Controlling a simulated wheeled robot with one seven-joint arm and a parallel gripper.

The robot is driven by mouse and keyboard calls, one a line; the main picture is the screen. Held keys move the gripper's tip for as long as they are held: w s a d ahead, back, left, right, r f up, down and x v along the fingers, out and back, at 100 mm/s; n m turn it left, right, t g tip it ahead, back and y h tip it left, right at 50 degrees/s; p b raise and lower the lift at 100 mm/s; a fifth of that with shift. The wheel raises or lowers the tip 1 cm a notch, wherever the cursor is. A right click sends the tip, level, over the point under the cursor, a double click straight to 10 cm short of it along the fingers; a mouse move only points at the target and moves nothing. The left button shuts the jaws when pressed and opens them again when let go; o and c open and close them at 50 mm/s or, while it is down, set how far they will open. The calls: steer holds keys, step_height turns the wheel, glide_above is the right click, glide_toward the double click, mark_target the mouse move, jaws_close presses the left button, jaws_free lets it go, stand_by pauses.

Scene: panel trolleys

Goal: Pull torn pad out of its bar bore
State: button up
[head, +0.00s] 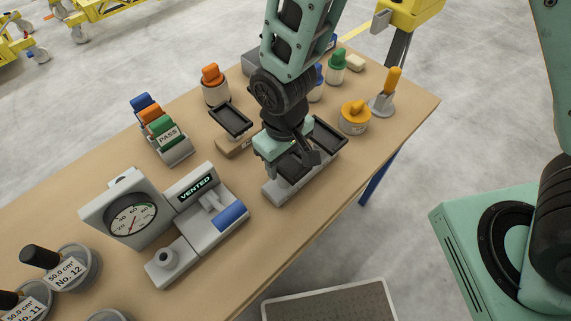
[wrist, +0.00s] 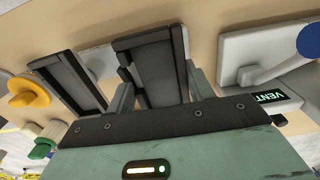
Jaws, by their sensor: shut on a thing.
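A light grey bar (head: 272,193) lies on the bench beneath my gripper (head: 293,163). Two black rectangular pads with raised rims sit at the bar: a far one (head: 329,134) and a near one under my gripper. In the wrist view my gripper (wrist: 160,85) is shut on the near pad (wrist: 155,68), with a finger at each side. This pad has a notched, uneven left edge, which looks torn. The other pad (wrist: 72,82) stands to its left, apart from the fingers. The bores are hidden, so I cannot tell how deep the held pad sits.
Another black pad (head: 231,119) rests on a tan block left of my arm. A grey unit marked VENTED (head: 199,196) with a blue-handled lever and a dial gauge (head: 132,219) stand nearer. An orange-knobbed puck (head: 354,118) stands right. The bench's front-right edge is close.

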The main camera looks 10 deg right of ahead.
steer(key=shift+r+p, duration=2.75)
steer(key=shift+r, duration=0.8)
steer(key=shift+f, duration=0.1)
